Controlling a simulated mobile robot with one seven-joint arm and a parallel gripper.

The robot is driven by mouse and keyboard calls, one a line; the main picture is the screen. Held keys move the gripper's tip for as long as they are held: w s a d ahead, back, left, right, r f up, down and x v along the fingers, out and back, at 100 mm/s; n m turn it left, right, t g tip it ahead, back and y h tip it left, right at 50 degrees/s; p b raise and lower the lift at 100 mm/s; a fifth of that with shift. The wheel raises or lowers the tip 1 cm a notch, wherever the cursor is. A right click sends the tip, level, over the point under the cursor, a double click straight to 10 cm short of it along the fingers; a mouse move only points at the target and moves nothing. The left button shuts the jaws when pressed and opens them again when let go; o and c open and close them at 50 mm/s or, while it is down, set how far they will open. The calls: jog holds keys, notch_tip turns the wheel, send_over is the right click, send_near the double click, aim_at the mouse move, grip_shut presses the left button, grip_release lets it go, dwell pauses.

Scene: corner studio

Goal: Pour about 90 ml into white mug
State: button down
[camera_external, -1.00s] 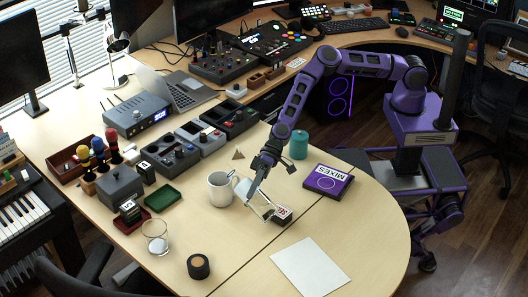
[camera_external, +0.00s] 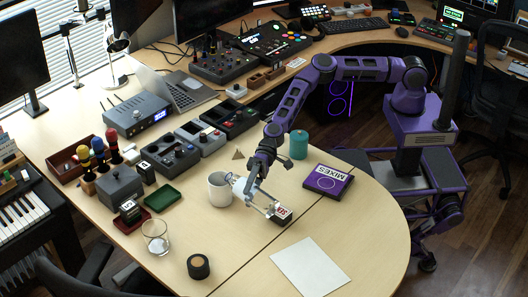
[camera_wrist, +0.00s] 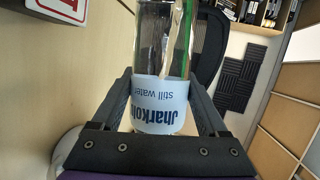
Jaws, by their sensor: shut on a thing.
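The white mug (camera_external: 217,191) stands upright on the desk in the external view, left of my gripper (camera_external: 258,196). In the wrist view my gripper (camera_wrist: 162,100) is shut around a clear bottle (camera_wrist: 160,118) with a pale label reading "still water", upside down in that picture. In the external view a small pale part of the bottle (camera_external: 239,186) shows between gripper and mug, close to the mug's right side. The bottle's mouth, its water level and the mug's inside cannot be made out. Whether bottle and mug touch is unclear.
A small block with red figures (camera_external: 283,215) is right beside my fingers. A purple MIXES box (camera_external: 327,180) and teal cylinder (camera_external: 299,145) lie right. A glass (camera_external: 155,238), black jar (camera_external: 198,267) and green tray (camera_external: 165,199) are left. White paper (camera_external: 312,267) lies in front.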

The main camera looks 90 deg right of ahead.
jog(key=shift+r+m+y, duration=0.3)
jog(key=shift+r+m, duration=0.1)
jog(key=shift+r, duration=0.2)
jog(key=shift+s+a+r, duration=0.1)
jog(key=shift+s+a, duration=0.15)
dwell(0.5)
jog(key=shift+r, duration=0.2)
dwell(1.5)
jog(key=shift+s+a+f+n+h, duration=0.1)
jog(key=shift+f+n+h, duration=0.1)
jog(key=shift+f+n, duration=0.3)
jog(key=shift+s+a+f+n+h, duration=0.1)
jog(key=shift+f+n+h, duration=0.1)
jog(key=shift+f, duration=0.5)
jog(key=shift+s+a+n+h, duration=0.2)
jog(key=shift+a+n+h, duration=0.1)
jog(key=shift+n, duration=0.2)
jog(key=shift+w+d+r+n+t+h, duration=0.2)
jog(key=shift+d+n+t+h, duration=0.1)
jog(key=shift+d+t+h, duration=0.1)
dwell(0.4)
